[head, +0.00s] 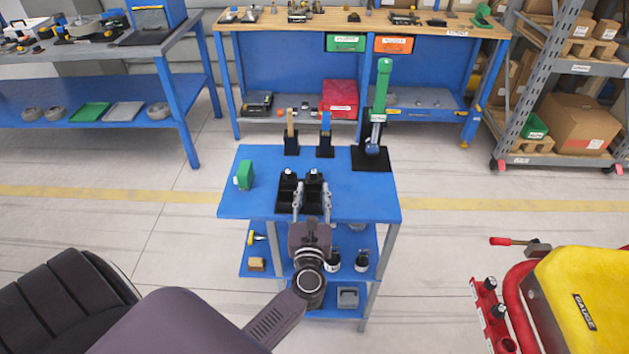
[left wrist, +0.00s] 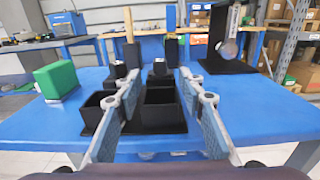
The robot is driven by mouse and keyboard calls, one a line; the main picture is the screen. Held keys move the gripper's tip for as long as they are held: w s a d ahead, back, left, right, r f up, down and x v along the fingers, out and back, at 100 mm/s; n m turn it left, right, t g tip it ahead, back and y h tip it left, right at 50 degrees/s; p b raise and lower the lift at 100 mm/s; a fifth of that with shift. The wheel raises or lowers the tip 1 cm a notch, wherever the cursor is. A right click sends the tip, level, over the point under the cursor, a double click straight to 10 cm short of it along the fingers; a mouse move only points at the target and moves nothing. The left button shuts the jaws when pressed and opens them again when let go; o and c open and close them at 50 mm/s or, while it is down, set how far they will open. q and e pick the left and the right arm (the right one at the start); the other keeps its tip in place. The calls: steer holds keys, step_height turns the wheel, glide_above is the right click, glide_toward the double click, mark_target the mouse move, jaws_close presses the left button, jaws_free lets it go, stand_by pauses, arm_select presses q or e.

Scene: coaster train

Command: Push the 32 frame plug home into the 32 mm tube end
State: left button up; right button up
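A black divided holder (head: 286,190) stands on the blue cart top (head: 245,202). Two dark plug-like pieces with light tops, one left (head: 288,172) and one right (head: 315,172), are at its far end. I cannot read which is the 32 frame plug. My left gripper (head: 312,187) is open over the holder. In the left wrist view its fingers (left wrist: 158,76) are apart, with the right piece (left wrist: 160,68) seen between them, beyond the near compartments; no grip shows. A red tube frame (head: 515,288) stands at lower right; I cannot tell which end is 32 mm. My right gripper is out of view.
A green block (head: 244,175) sits at the cart's left. A green-handled tool (head: 382,90) stands on a black base at the back right, beside two upright holders. A yellow seat (head: 580,295) adjoins the red frame. Clear floor lies between cart and frame.

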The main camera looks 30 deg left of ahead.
mark_target(314, 177)
arm_select(q)
steer(key=p+x, duration=0.1)
steer(key=x, duration=0.6)
steer(key=shift+w+a+r, duration=0.1)
steer(key=shift+r, duration=0.05)
steer(key=shift+r, duration=0.1)
jaws_close()
